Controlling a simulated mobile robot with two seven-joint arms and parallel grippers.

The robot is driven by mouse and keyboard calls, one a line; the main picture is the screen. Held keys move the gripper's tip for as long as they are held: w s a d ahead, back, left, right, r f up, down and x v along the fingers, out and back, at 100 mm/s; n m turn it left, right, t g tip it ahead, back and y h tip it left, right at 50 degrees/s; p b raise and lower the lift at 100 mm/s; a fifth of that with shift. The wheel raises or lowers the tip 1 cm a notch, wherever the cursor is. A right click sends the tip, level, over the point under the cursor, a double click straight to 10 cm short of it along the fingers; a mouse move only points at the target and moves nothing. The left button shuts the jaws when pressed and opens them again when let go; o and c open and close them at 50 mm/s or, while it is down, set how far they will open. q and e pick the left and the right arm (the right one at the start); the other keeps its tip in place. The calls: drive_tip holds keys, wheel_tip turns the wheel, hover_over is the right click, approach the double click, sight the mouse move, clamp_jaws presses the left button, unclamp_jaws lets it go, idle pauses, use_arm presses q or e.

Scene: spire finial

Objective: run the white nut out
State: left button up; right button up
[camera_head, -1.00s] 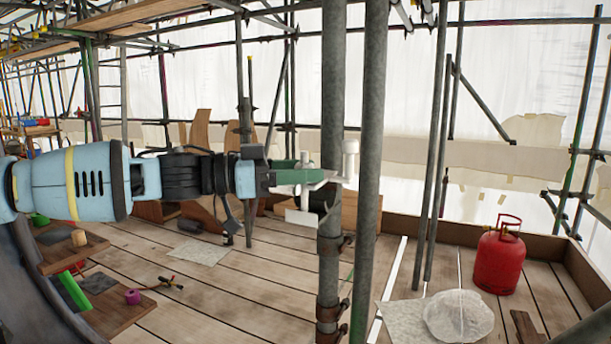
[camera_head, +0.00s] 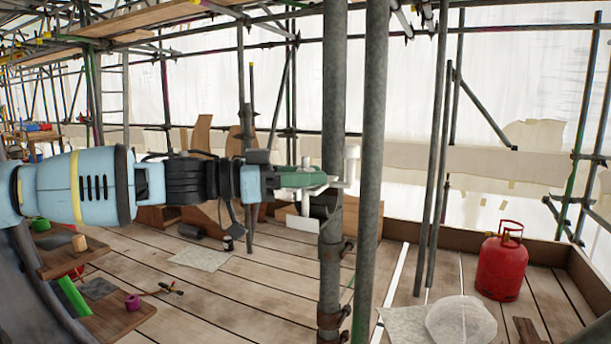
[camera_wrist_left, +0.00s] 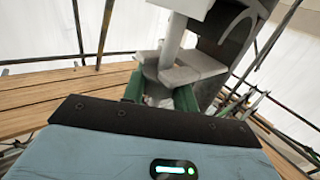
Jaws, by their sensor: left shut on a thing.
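My left gripper (camera_head: 318,180) reaches in from the left to the upright grey pole (camera_head: 333,120). Its green fingers are shut on a small pale piece, which I take to be the white nut (camera_wrist_left: 160,94). The fingers partly hide it. In the left wrist view, a white stem (camera_wrist_left: 172,40) rises just beyond the fingers, with pale flat plates (camera_wrist_left: 182,70) around its foot. A dark grey curved clamp part (camera_wrist_left: 232,40) stands to the right. My right gripper is out of view.
A second pole (camera_head: 371,130) stands close to the right of the first. Loose tools and small blocks lie at the lower left.

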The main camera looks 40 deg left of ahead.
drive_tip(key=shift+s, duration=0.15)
